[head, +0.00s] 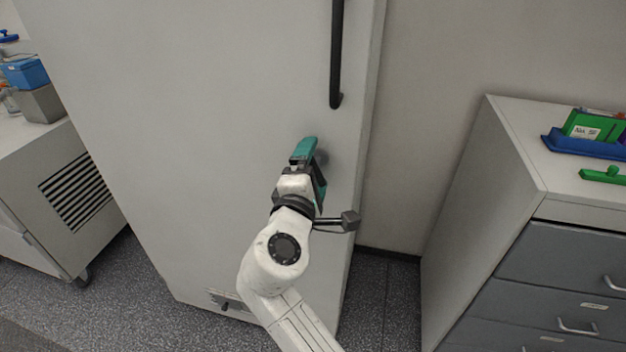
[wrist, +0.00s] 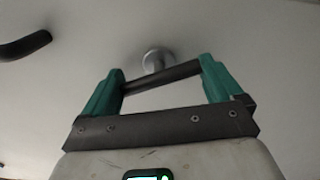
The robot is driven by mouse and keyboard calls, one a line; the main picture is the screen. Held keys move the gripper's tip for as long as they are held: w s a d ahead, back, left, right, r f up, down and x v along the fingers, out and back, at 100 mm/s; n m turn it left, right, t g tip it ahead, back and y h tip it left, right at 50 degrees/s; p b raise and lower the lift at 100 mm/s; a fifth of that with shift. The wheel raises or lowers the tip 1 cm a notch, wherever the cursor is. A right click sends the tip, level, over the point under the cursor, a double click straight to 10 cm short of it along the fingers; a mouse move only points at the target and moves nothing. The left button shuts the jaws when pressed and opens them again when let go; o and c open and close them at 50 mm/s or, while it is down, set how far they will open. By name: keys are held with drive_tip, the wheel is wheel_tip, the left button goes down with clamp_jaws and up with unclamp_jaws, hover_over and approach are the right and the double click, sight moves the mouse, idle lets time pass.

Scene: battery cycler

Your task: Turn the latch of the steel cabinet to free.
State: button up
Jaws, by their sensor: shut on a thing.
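The steel cabinet (head: 190,110) is tall and light grey, and its door faces me in the head view. Its latch (wrist: 156,60) has a round metal boss on the door with a dark bar in front of it. My gripper (head: 309,152) has teal fingers and is at the door's right part, below the long handle. In the wrist view my gripper (wrist: 163,74) is shut on the latch bar, one finger at each end. The bar lies across between the fingers, slightly tilted. In the head view my fingers hide most of the latch.
A black vertical door handle (head: 336,60) is above my gripper. A drawer unit (head: 520,150) with a blue tray (head: 590,148) and a green item (head: 603,176) on top stands to the right. A low grey unit (head: 50,170) stands to the left. Speckled floor shows between them.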

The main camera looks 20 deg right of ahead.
drive_tip(key=shift+f+m+b, duration=0.2)
drive_tip(key=shift+m+b, duration=1.55)
drive_tip(key=shift+m, duration=0.55)
drive_tip(key=shift+d, duration=0.1)
drive_tip(key=o, duration=0.7)
drive_tip(key=shift+r, duration=0.1)
drive_tip(key=v, duration=1.1)
drive_tip(key=shift+w, duration=0.1)
